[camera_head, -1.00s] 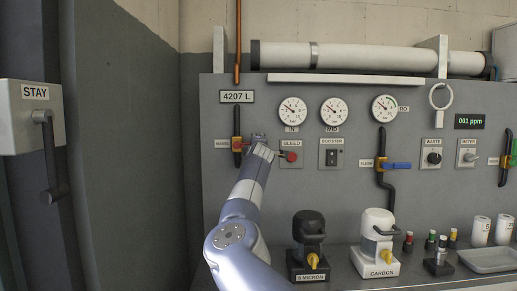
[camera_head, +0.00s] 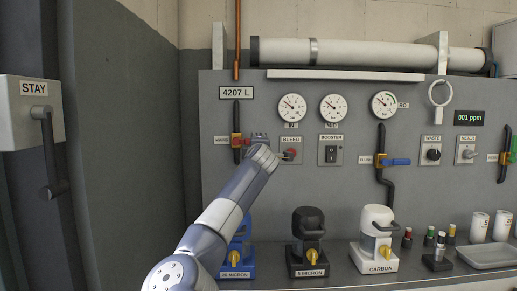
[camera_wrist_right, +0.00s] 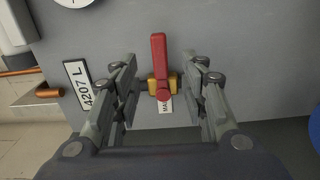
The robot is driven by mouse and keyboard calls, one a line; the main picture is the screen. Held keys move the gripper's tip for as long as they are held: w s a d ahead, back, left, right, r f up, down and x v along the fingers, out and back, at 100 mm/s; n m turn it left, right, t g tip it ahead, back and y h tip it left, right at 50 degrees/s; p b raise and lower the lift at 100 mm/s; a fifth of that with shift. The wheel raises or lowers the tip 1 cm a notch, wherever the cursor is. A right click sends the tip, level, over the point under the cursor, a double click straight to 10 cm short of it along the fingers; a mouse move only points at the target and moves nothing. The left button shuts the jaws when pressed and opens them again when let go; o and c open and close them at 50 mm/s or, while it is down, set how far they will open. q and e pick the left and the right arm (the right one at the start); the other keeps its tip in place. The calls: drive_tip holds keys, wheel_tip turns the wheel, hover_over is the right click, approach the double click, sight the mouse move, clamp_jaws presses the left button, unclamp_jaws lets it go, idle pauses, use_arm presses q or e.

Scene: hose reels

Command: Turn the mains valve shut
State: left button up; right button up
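The mains valve (camera_head: 237,141) is on the grey panel at the left, a brass body on a black vertical pipe with its label to the left. In the right wrist view its red lever (camera_wrist_right: 159,62) points up the picture from the brass body (camera_wrist_right: 152,86), crosswise to the pipe. In the head view my gripper hides most of the lever. My right gripper (camera_head: 257,140) is at the valve. In the wrist view its fingers (camera_wrist_right: 160,78) are open, one on each side of the lever, with visible gaps. My left gripper is not in view.
The bleed knob (camera_head: 290,153) is just right of my right gripper. The booster switch (camera_head: 331,153) and blue flush lever (camera_head: 398,162) are farther right. Filter housings, a blue one (camera_head: 238,250) and a black one (camera_head: 309,235), stand below. A STAY box with a lever (camera_head: 47,150) is at far left.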

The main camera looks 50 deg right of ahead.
drive_tip(key=shift+v, duration=0.8)
